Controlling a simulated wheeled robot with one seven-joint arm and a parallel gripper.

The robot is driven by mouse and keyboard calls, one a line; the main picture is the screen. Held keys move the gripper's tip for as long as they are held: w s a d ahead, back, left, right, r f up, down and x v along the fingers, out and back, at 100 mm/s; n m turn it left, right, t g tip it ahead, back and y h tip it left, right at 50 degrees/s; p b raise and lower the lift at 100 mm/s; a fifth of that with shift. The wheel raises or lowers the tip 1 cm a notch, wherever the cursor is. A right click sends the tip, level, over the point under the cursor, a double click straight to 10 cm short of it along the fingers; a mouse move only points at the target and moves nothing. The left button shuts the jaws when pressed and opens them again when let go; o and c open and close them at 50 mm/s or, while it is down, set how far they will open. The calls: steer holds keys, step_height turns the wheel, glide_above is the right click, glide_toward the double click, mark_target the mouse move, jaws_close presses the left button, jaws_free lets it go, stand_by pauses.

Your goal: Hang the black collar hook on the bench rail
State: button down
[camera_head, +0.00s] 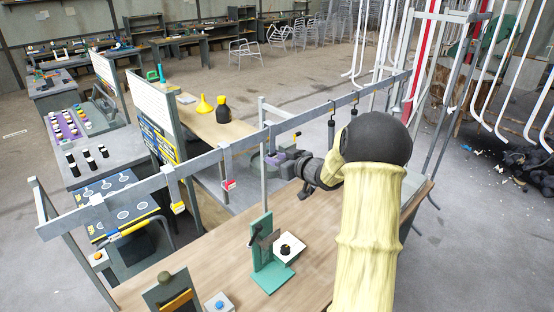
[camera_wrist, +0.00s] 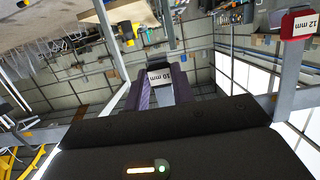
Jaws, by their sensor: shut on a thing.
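The bench rail (camera_head: 120,193) is a long grey bar running from the lower left to the upper right in the head view. My gripper (camera_head: 272,160) is beside its middle stretch, on the far side of the bench. In the wrist view, the dark purple fingers (camera_wrist: 160,92) are shut on the black collar hook (camera_wrist: 158,63), which has a white "10 mm" label. Its upper end is hard to tell from the rail, so I cannot tell whether they touch. Hooks with a yellow collar (camera_head: 179,208) and a red collar (camera_head: 229,184) hang on the rail to the left.
Two black hanging tools (camera_head: 331,132) are on the rail right of my gripper. A green stand (camera_head: 263,255) is on the wooden bench (camera_head: 215,250) below. A red "12 mm" collar (camera_wrist: 297,24) shows at the wrist view's upper right. A grey post (camera_head: 263,150) stands close to my gripper.

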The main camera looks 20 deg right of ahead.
steer(key=shift+f+b, duration=0.3)
steer(key=shift+f, duration=0.15)
steer(key=c, duration=1.1)
jaws_free()
steer(key=p+v, duration=0.1)
steer(key=v, duration=0.7)
steer(key=shift+p, duration=0.3)
steer(key=shift+f, duration=0.1)
stand_by(0.5)
